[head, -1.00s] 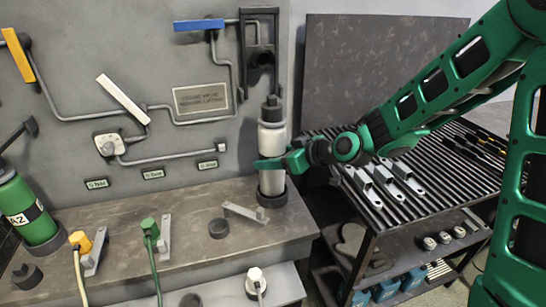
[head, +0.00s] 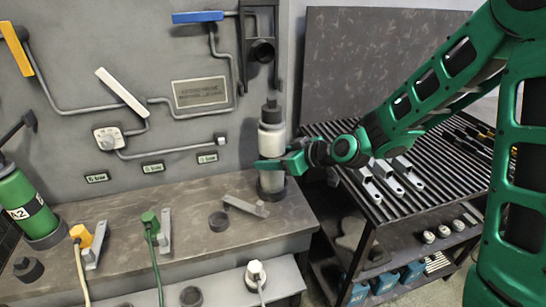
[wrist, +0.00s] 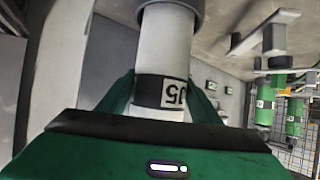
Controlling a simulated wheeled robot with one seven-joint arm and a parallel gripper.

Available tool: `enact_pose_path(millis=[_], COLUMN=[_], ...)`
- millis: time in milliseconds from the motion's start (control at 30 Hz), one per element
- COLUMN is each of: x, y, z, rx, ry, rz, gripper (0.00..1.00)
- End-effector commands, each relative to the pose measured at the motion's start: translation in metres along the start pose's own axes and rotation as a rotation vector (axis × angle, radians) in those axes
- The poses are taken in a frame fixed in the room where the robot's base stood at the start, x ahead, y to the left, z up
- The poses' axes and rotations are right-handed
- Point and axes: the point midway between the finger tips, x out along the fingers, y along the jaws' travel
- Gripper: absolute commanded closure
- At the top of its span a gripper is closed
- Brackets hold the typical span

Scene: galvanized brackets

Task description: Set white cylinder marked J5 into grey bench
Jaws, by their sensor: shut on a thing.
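The white cylinder (head: 271,140) has a dark cap and neck and stands upright at the right end of the grey bench (head: 120,215). My gripper (head: 271,164) is shut around its lower body. In the wrist view the cylinder (wrist: 168,50) shows between the fingers with its J5 label, which reads upside down. A dark round holder (head: 271,196) on the bench surrounds the cylinder's foot. In the wrist view a dark ring (wrist: 197,12) is around the cylinder's far end. Whether the foot rests on the holder's floor is hidden.
A green A2 cylinder (head: 24,205) stands at the bench's left end. An empty dark ring (head: 218,221) and a bracket (head: 245,206) lie left of the holder. A wall valve fitting (head: 262,50) is above the cylinder. A slatted cart (head: 345,190) with brackets stands right.

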Motion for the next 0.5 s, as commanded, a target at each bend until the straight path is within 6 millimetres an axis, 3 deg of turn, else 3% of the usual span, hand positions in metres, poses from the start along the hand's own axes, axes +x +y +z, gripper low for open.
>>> enact_pose_path(millis=[300, 333, 400, 500], x=[0.0039, 0.0040, 0.0038, 0.0039], y=[-0.0001, -0.0002, -0.0001, -0.0002], z=[0.0045, 0.0046, 0.0044, 0.0051], rx=[0.001, 0.000, 0.000, 0.000], ry=[0.005, 0.006, 0.005, 0.004], rz=[0.000, 0.000, 0.000, 0.000], gripper=[1.00, 0.39, 0.22, 0.20])
